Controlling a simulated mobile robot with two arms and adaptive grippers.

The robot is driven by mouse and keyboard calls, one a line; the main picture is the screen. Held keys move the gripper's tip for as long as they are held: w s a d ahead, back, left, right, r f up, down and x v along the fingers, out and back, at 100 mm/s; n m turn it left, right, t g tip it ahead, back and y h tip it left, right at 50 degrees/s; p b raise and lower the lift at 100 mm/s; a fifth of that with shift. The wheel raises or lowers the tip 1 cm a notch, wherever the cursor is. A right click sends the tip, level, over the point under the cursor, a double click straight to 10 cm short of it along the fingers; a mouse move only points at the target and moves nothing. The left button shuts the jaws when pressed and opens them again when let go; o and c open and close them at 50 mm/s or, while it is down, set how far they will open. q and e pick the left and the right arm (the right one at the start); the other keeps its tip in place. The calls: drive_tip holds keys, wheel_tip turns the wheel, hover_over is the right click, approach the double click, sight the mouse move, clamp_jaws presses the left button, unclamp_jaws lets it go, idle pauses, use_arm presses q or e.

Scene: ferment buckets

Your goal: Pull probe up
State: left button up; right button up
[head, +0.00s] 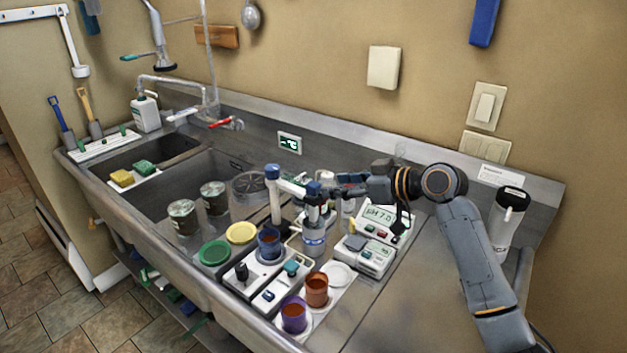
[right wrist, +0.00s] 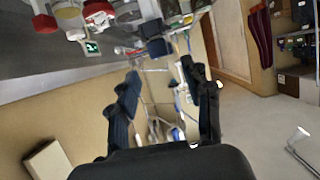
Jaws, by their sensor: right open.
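The probe (head: 313,212) hangs upright from a white stand arm (head: 291,186) with blue joints. Its dark blue head (head: 313,188) is at the arm's end. Its lower end goes down to a clear bottle (head: 314,239) with a blue label; I cannot tell how deep it sits. My right gripper (head: 342,184) comes in from the right and is just right of the probe's head. Its fingers (right wrist: 163,105) are spread and empty in the right wrist view. A dark blue block (right wrist: 158,48) shows beyond the fingertips there. My left gripper is not in view.
A pH meter (head: 381,217) reading 7.0 stands right of the bottle. Two stirrer plates, a blue cup (head: 269,242), a brown cup (head: 316,289) and a purple cup (head: 294,315) crowd the counter. A white canister (head: 506,219) stands at the right. The front right counter is clear.

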sight(317, 185)
drive_tip(key=p+x, duration=0.1)
drive_tip(key=x, duration=0.5)
drive_tip(key=shift+w+a, duration=0.15)
drive_tip(key=shift+a, duration=0.1)
drive_tip(key=shift+w+a+f, duration=0.4)
drive_tip(key=shift+a, duration=0.1)
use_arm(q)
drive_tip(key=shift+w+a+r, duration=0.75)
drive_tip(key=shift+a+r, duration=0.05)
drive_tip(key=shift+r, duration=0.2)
use_arm(e)
drive_tip(key=shift+c, duration=0.2)
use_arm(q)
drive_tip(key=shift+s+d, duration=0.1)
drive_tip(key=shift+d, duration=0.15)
use_arm(e)
drive_tip(key=shift+d, duration=0.1)
clamp_jaws()
